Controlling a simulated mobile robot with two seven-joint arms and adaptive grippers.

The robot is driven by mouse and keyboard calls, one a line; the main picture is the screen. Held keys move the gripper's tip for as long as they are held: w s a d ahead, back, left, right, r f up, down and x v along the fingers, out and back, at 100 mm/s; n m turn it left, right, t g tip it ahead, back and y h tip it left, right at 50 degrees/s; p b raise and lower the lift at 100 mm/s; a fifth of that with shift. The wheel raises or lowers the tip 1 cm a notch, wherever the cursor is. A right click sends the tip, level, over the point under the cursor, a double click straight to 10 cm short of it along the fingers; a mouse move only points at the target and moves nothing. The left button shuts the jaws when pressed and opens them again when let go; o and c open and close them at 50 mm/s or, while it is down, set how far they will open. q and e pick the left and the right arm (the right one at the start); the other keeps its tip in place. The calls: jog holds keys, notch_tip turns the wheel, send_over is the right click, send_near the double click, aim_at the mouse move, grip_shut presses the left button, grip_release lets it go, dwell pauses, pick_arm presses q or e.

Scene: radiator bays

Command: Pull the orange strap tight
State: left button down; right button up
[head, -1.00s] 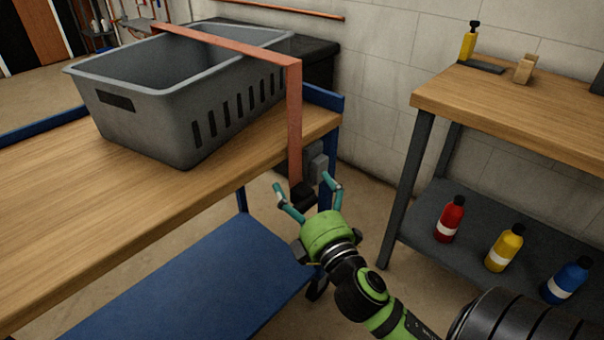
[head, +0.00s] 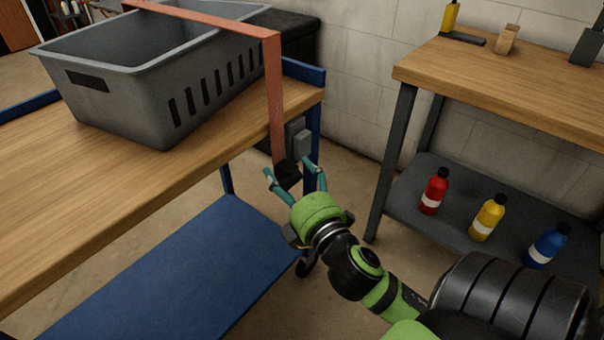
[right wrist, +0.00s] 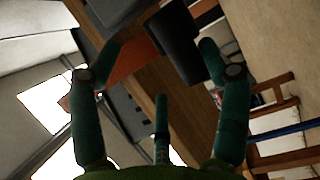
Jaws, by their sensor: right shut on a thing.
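The orange strap (head: 274,95) runs over the grey crate (head: 143,105) and hangs down past the bench's right end. Its lower end carries a black end piece (head: 287,173). My right gripper (head: 294,174) is at that end piece, with one teal finger on each side, shut on it. In the right wrist view the black end piece (right wrist: 174,45) lies between the fingers, with part of the orange strap (right wrist: 130,64) beside it. The hanging part of the strap looks straight. My left gripper is in neither view.
The crate stands on a wooden bench (head: 60,195) with a blue lower shelf (head: 160,275). A grey box (head: 298,138) is on the bench end beside the strap. A second bench (head: 480,85) stands at right, with bottles on its lower shelf. Floor shows between the benches.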

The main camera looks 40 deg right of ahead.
jog(key=shift+s+a+r+p, duration=0.1)
jog(key=shift+s+r+p, duration=0.3)
jog(key=shift+s+r, duration=0.4)
jog(key=shift+f+p+v, duration=0.2)
jog(key=shift+p+v, duration=0.05)
jog(key=shift+v, duration=0.6)
jog(key=shift+f+p+v, duration=0.15)
jog(key=shift+p+v, duration=0.1)
jog(key=shift+v, duration=0.55)
jog(key=shift+f+p+v, duration=0.2)
jog(key=shift+p+v, duration=0.05)
jog(key=shift+v, duration=0.6)
jog(key=shift+a, duration=0.1)
